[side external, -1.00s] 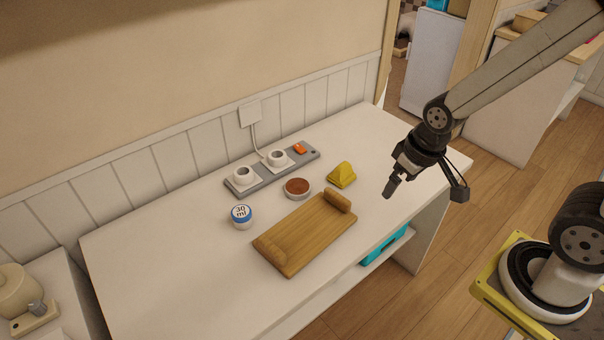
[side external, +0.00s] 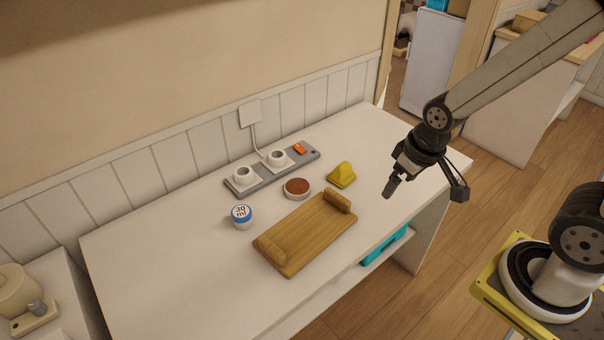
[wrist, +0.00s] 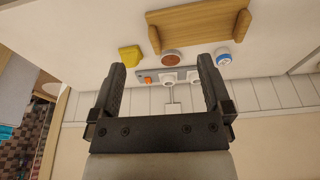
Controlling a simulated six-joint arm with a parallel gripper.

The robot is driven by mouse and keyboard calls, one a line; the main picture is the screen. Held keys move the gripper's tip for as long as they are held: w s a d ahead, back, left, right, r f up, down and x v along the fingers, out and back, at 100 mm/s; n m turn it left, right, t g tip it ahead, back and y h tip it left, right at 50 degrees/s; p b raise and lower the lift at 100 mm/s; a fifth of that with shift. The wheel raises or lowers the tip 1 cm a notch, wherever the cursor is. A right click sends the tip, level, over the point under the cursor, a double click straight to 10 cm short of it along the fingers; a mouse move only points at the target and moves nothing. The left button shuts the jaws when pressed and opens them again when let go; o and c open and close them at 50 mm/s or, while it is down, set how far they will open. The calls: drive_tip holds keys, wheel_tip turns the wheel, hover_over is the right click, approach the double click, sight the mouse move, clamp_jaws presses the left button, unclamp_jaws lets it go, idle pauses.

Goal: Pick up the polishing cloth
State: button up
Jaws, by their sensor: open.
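The polishing cloth appears to be the folded yellow piece (side external: 341,175), peaked in the middle, lying on the white table right of the round brown-topped dish. It also shows in the wrist view (wrist: 130,55), left of the dish. My gripper (side external: 390,188) is above the table's right part, to the right of the yellow cloth and apart from it. In the wrist view my gripper (wrist: 161,75) has its two fingers spread with nothing between them.
A wooden stand (side external: 305,235) lies at the table's front. The brown-topped dish (side external: 297,188) and a blue-and-white jar (side external: 241,217) stand behind it. A grey strip (side external: 240,187) with two white cups and an orange item is near the wall. The table's left part (side external: 150,265) is clear.

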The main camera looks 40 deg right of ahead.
idle(0.3)
drive_tip(key=shift+c, duration=1.4)
drive_tip(key=m+g, duration=0.2)
drive_tip(key=m, duration=1.4)
hover_over(343, 163)
drive_tip(key=f, duration=1.2)
drive_tip(key=shift+s+a+f, duration=0.2)
drive_tip(key=shift+a, duration=0.1)
drive_tip(key=shift+w+d+f+m+g, duration=0.25)
drive_tip(key=shift+d+f+m+g, duration=0.05)
drive_tip(key=shift+f+m, duration=0.2)
drive_tip(key=shift+f, duration=3.8)
